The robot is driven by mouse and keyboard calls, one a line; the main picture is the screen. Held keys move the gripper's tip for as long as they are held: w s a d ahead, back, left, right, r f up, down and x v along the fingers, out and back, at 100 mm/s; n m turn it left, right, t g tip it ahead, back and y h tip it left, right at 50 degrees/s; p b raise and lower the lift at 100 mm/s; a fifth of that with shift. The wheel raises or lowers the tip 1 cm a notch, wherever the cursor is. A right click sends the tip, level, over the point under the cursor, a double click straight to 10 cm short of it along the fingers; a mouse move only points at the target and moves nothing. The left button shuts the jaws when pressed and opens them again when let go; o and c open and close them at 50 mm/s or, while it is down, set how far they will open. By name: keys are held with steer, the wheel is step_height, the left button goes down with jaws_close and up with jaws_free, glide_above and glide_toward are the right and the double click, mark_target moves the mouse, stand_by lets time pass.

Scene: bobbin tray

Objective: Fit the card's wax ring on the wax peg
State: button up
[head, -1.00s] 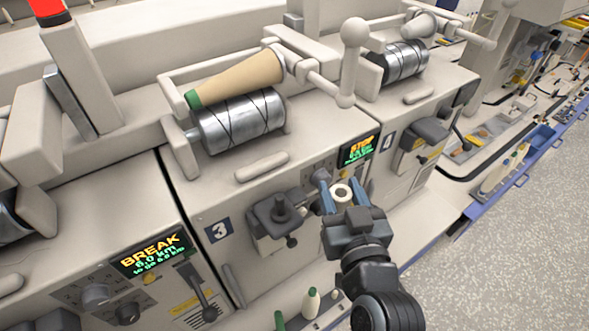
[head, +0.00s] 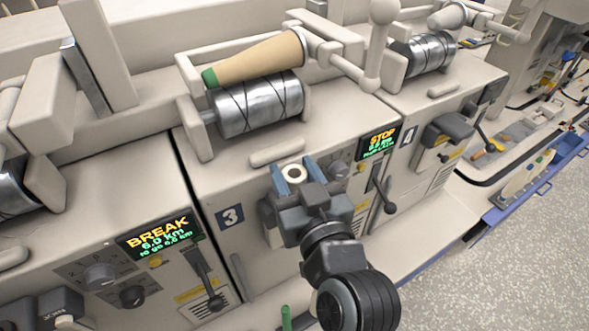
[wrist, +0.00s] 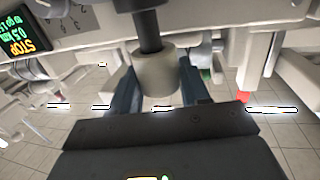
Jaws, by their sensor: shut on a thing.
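My gripper (head: 291,177) is shut on a white wax ring (head: 293,173) with a dark centre hole, in front of the machine unit marked 3. In the wrist view the ring (wrist: 156,73) sits between my blue fingers. That view is turned upside down. How far the peg reaches into the ring cannot be told. In the head view my gripper hides the peg. No separate card can be made out.
Unit 3 has a cone on a grooved drum (head: 258,103) above my gripper. A STOP display (head: 379,142) and a lever (head: 381,187) are to the right. A BREAK display (head: 160,236) is on the unit to the left. Open floor lies at the right.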

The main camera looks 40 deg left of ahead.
mark_target(295, 189)
steer(key=shift+f+b, duration=0.45)
steer(key=shift+f, duration=0.5)
steer(key=shift+d+f+b, duration=0.1)
steer(key=shift+f+b, duration=0.45)
steer(key=shift+b, duration=0.25)
stand_by(0.9)
steer(key=o, duration=0.7)
steer(key=shift+o, duration=0.2)
steer(key=shift+s, duration=0.1)
steer(key=b+v, duration=0.1)
steer(key=v, duration=1)
stand_by(0.4)
